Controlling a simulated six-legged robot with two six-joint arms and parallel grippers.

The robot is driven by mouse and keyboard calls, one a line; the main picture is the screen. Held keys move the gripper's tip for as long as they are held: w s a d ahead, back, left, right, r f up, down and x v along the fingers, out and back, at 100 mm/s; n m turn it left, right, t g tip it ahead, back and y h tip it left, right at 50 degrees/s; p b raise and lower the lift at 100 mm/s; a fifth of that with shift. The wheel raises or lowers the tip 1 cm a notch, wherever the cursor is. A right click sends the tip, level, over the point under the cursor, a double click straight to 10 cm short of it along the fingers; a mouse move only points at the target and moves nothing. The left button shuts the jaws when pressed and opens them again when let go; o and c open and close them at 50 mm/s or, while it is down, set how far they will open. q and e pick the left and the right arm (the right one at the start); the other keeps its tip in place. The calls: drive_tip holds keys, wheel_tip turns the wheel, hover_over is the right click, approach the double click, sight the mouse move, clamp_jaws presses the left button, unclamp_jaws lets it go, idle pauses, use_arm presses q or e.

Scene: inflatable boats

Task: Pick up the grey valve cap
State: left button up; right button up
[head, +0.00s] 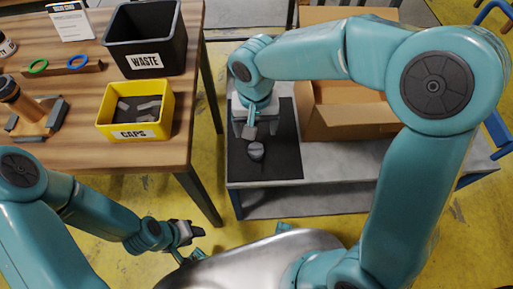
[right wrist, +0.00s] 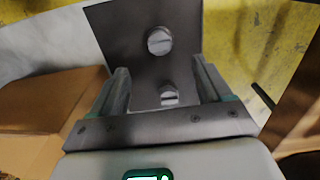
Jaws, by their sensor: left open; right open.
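A grey valve cap (head: 256,151) lies on the dark mat (head: 281,165) on the low cart, just in front of my right gripper (head: 249,128). The right wrist view shows two similar round grey caps with a slot across the top. One cap (right wrist: 159,41) lies beyond the fingertips. The other cap (right wrist: 170,97) shows low between the open fingers of my right gripper (right wrist: 164,82); whether they touch it I cannot tell. In the head view my gripper hides most of that spot. My left gripper (head: 192,241) is open and empty, low beside the wooden table.
On the wooden table (head: 178,157) stand a yellow CAPS bin (head: 158,124) with grey pieces inside and a black WASTE bin (head: 145,65). An open cardboard box (head: 345,121) stands on the cart to the right of the mat. A gap separates table and cart.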

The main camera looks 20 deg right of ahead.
sight(256, 146)
wheel_tip(256, 146, down, 3)
drive_tip(key=shift+f, duration=0.2)
drive_tip(key=f+b, duration=0.1)
drive_tip(key=f, duration=0.5)
drive_tip(key=shift+w+d+f+b, duration=0.1)
drive_tip(key=shift+w+d+b, duration=0.1)
drive_tip(key=shift+b, duration=0.2)
drive_tip(key=c, duration=1.1)
